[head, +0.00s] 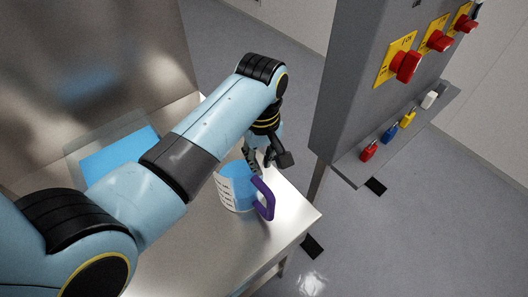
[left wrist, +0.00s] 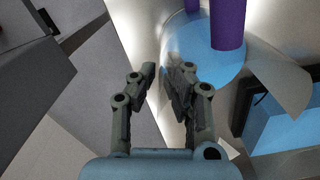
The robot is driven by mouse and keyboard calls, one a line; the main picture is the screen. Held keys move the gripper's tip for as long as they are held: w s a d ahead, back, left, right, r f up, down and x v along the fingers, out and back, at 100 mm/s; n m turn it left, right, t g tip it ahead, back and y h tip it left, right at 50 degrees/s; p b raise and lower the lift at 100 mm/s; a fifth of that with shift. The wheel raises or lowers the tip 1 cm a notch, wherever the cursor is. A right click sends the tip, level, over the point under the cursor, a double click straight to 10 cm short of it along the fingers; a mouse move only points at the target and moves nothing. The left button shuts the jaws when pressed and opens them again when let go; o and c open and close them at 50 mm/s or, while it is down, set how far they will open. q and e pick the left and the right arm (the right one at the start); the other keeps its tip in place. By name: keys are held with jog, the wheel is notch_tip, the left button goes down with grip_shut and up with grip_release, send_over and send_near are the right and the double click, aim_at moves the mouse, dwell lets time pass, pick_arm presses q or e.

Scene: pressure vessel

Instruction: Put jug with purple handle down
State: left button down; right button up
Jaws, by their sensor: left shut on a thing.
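The jug with purple handle (head: 238,190) is clear, with markings on its side and blue contents. It is upright at the right end of the metal table; I cannot tell whether its base touches the top. Its purple handle (head: 265,199) faces right and also shows at the top of the left wrist view (left wrist: 228,25). My left gripper (head: 258,158) is at the jug's far upper side, shut on its clear wall. In the left wrist view the fingertips (left wrist: 162,82) are on either side of that wall. My right gripper is not in view.
A clear container with blue contents (head: 118,153) sits at the back of the metal table (head: 185,262), behind my left arm. A grey panel (head: 350,90) with red knobs and a shelf of coloured padlocks (head: 390,130) stands to the right. The table's edge is close to the jug.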

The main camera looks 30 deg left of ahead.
pick_arm(q)
jog(key=shift+s+d+r, duration=0.1)
jog(key=shift+s, duration=0.45)
jog(key=c, duration=1.7)
grip_release()
jog(key=o, duration=0.3)
jog(key=shift+w+f, duration=0.2)
jog(key=shift+w, duration=0.1)
jog(key=shift+s+r, duration=0.15)
jog(key=shift+r, duration=0.4)
notch_tip(320, 180, up, 11)
jog(key=shift+r+b, duration=0.2)
jog(key=shift+b, duration=0.3)
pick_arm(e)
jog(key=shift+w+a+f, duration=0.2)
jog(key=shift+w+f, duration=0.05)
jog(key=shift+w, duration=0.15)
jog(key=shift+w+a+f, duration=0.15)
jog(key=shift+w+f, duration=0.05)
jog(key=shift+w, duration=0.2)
pick_arm(q)
jog(key=shift+d, duration=0.1)
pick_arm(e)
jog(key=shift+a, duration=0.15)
